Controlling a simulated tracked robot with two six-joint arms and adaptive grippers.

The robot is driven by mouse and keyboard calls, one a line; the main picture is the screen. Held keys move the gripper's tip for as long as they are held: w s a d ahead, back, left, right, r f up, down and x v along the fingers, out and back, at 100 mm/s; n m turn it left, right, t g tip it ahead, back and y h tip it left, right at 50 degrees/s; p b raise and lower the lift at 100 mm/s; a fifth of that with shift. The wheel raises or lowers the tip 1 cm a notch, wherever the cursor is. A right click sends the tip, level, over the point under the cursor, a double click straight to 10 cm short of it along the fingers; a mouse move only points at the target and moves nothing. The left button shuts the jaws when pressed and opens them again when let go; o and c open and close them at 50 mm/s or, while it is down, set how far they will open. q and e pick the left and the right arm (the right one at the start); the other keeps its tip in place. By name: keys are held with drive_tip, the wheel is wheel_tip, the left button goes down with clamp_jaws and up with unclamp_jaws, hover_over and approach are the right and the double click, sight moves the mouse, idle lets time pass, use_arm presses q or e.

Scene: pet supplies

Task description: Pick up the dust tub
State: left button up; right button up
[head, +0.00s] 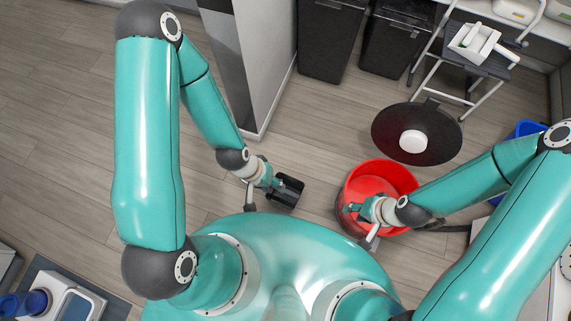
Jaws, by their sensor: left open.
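A round red tub (378,174), the likely dust tub, stands on the floor right of centre. Its open top faces me and its inside is red. My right gripper (357,212) is at the near side of the tub and overlaps its rim and wall in the head view. I cannot tell whether it touches the rim or how far its fingers are apart. My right forearm hides part of the tub's right side. My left gripper (289,190) is open and empty over the floor, to the left of the tub and apart from it.
Dark bins (328,40) and a step stool with a white tray (473,43) are at the back. A grey-white panel (262,60) stands behind my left gripper. A blue container (524,129) is at the right.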

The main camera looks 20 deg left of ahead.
use_arm(q)
drive_tip(key=shift+o, duration=1.2)
drive_tip(key=m+y+b, duration=0.4)
drive_tip(key=m+b, duration=1.7)
drive_tip(key=b, duration=1.2)
approach(286, 192)
drive_tip(key=shift+m+g, duration=0.3)
drive_tip(key=f+b, duration=0.1)
drive_tip(key=f, duration=0.1)
drive_tip(key=f+b, duration=0.1)
drive_tip(key=f, duration=0.1)
drive_tip(key=f+b, duration=0.2)
drive_tip(key=shift+w, duration=0.3)
drive_tip(key=f, duration=0.1)
drive_tip(key=f+b, duration=0.1)
drive_tip(key=f, duration=0.1)
drive_tip(key=f+b, duration=0.1)
drive_tip(key=f, duration=0.1)
drive_tip(key=shift+w+a, duration=0.2)
drive_tip(key=shift+a, duration=0.05)
clamp_jaws()
